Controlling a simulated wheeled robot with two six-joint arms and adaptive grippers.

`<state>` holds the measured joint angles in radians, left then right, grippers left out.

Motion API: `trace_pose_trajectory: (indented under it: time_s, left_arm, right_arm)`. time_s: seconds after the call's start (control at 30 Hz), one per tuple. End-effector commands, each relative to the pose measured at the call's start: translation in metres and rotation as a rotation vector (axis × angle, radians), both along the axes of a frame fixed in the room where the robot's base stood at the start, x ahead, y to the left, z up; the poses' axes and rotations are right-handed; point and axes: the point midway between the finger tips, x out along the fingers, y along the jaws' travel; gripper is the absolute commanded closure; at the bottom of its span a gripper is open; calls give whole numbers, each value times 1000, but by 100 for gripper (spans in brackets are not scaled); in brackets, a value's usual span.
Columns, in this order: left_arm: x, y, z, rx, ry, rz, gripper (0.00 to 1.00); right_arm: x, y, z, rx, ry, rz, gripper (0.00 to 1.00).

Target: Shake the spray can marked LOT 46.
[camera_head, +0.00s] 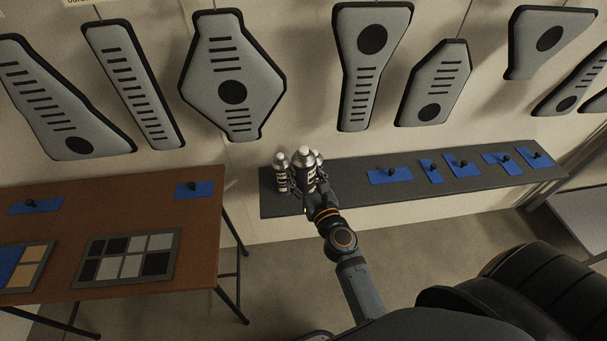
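Several silver spray cans with black-and-white labels stand close together at the left end of the dark grey shelf (350,188). One can (281,175) stands at the left of the group, and another (319,157) is partly hidden behind the front one. The front spray can (305,164) looks larger and its top is higher than the others. My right gripper (310,188) is at this front can, with its dark fingers at the can's sides, and appears shut on it. The label lettering is too small to read, so I cannot tell which can is LOT 46. My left gripper is not in view.
Blue pads with small black knobs (390,175) lie along the shelf's right part. A brown table (140,220) at left holds blue pads and a swatch tray (128,258). Grey panels (232,75) hang on the wall. A black padded object (540,290) fills the lower right.

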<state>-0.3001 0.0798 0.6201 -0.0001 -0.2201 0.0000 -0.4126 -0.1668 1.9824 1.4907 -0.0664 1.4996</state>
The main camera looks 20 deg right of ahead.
Motion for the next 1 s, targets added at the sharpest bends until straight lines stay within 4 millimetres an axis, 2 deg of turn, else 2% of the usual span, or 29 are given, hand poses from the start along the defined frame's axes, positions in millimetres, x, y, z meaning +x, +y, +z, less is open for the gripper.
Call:
trace_pose_trajectory:
  time_s: [0.07,0.53,0.63,0.73,1.0]
  left_arm:
    - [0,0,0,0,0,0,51]
    - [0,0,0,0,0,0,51]
    - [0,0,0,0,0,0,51]
    - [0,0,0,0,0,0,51]
    - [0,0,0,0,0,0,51]
  right_arm:
    - [3,0,2,-2,-4,0,100]
    - [83,0,2,-6,-6,0,100]
    - [78,0,1,0,-3,-1,100]
    - [55,0,0,5,-1,-2,100]
    - [10,0,0,4,1,0,100]
